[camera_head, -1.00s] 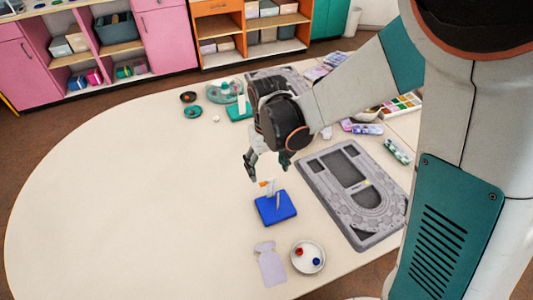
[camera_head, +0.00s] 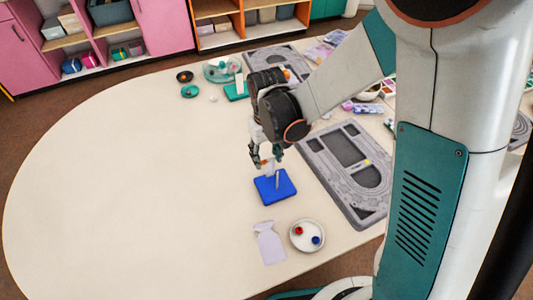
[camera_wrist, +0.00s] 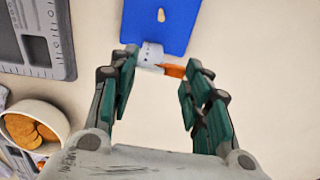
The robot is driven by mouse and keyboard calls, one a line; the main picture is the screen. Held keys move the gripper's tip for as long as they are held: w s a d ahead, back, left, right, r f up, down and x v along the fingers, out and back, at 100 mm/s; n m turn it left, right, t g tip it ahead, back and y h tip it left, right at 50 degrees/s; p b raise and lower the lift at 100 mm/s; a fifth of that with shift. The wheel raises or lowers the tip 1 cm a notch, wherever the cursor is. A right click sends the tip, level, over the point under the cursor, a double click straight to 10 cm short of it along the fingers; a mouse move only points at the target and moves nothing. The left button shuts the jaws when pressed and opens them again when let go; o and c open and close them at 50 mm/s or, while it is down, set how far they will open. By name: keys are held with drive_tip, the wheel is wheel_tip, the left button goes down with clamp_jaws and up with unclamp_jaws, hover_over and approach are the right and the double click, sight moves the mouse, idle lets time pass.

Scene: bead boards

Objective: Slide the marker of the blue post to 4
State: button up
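The blue post's flat base (camera_head: 274,188) sits on the cream table, and the base also shows in the wrist view (camera_wrist: 172,22). A pale upright with small dark marks (camera_wrist: 151,54) rises from it; I cannot read its numbers. An orange pointer, the marker (camera_wrist: 172,70), sticks out sideways from the upright. My gripper (camera_head: 266,161) is open just above the base. In the wrist view my gripper's fingers (camera_wrist: 162,64) stand on both sides of the upright and marker, with a gap on the right. I cannot tell whether the left finger touches the upright.
A grey bead board (camera_head: 345,205) lies to the right of the blue base. A pale tag (camera_head: 268,253) and a white dish (camera_head: 296,245) with red and blue beads lie in front. A teal base (camera_head: 233,97) stands behind. The table's left side is clear.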

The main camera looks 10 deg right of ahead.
drive_tip(key=o, duration=1.1)
drive_tip(key=shift+o, duration=0.2)
